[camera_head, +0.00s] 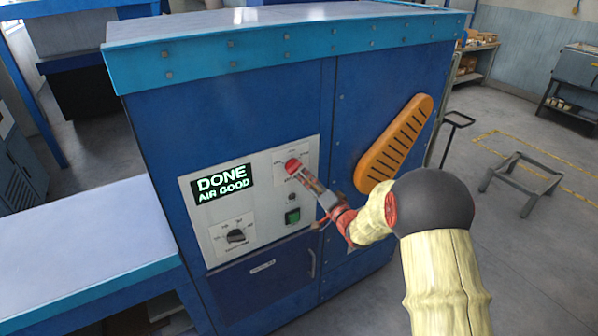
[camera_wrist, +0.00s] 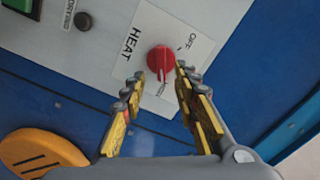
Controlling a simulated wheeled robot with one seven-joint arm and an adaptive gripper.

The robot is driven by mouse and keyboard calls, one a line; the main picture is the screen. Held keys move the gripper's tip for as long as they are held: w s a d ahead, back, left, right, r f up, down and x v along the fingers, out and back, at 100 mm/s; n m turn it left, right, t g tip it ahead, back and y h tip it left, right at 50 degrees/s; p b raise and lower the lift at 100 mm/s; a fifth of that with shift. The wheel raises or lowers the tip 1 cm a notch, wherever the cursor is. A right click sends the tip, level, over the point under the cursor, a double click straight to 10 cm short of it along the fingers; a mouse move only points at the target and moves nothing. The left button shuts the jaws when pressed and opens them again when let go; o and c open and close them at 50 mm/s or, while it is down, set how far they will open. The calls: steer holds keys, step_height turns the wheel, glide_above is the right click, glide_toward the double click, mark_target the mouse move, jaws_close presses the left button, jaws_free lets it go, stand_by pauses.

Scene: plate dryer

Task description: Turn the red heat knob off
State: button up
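The red heat knob (camera_head: 292,165) sits on the upper right of the light grey control panel (camera_head: 212,260) on the blue machine. In the wrist view the red knob (camera_wrist: 161,58) shows on a white plate marked HEAT and OFF. A pale mark on the knob points down in the picture, away from the OFF label at upper right. My gripper (camera_wrist: 160,82) is open, with its two yellow fingers on either side of the knob's lower part. I cannot tell whether they touch it. In the head view my gripper (camera_head: 305,180) partly hides the knob's plate.
The panel also holds a display (camera_head: 222,184) reading DONE AIR GOOD, a black dial (camera_head: 236,236) and a green button (camera_head: 292,216). An orange slotted piece (camera_head: 395,143) is on the machine's right part. A white-topped table (camera_head: 80,245) stands at left.

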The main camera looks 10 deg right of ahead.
mark_target(297, 170)
steer(key=x, duration=0.5)
steer(key=shift+w+a+r, duration=0.1)
steer(key=shift+w+a, duration=0.1)
steer(key=shift+w, duration=0.15)
steer(key=shift+c, duration=1.2)
jaws_close()
